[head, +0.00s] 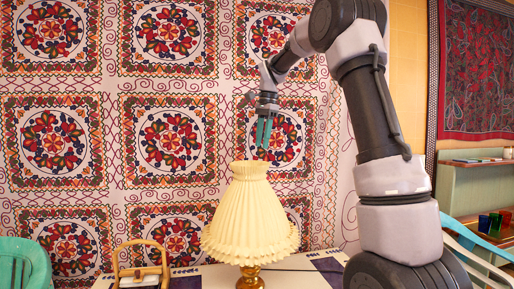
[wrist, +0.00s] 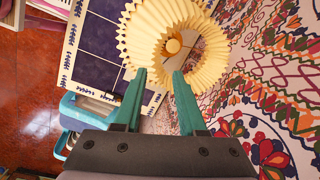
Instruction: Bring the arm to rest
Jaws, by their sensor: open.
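My arm rises on the right in the head view and bends over to the left. My gripper (head: 264,132) points down above a lamp with a pleated cream shade (head: 250,215) and a brass base (head: 250,277). In the wrist view my gripper (wrist: 158,83) shows two teal fingers spread apart with nothing held between them. The lamp's shade (wrist: 136,38) is seen from above, beyond the fingertips, with its round opening and the bulb inside. I cannot tell exactly how far the fingertips are from the shade.
The lamp stands on a table with dark blue panels (wrist: 95,73). A patterned fabric (head: 110,130) hangs behind it. A wooden-framed holder (head: 140,262) is left of the lamp, and a teal chair (head: 22,262) is at the far left.

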